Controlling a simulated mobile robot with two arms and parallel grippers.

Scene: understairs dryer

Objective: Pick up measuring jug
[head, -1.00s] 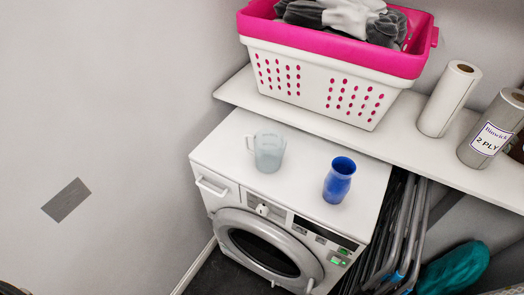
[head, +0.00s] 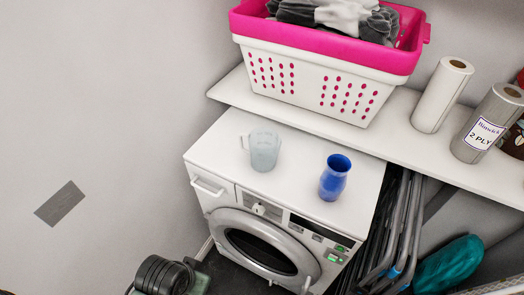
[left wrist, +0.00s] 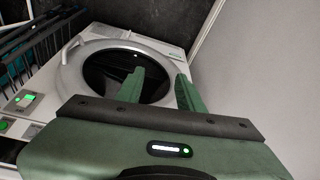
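The measuring jug (head: 264,151) is a pale, translucent jug with its handle on the left. It stands upright on the white top of the dryer (head: 226,141), left of a blue vase-like container (head: 335,178). My left gripper (left wrist: 158,82) shows in the left wrist view with two green fingers apart and nothing between them. The dryer's round door (left wrist: 110,75) lies beyond the fingers. The jug is not visible in the left wrist view. In the head view, part of my left arm (head: 163,275) shows at the bottom left, low and in front of the dryer. My right gripper is not in view.
A shelf (head: 385,140) behind and above the dryer top bears a pink and white laundry basket (head: 310,85) and paper rolls (head: 442,95). Folded metal frames (head: 392,235) and a teal bundle (head: 448,264) are right of the dryer.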

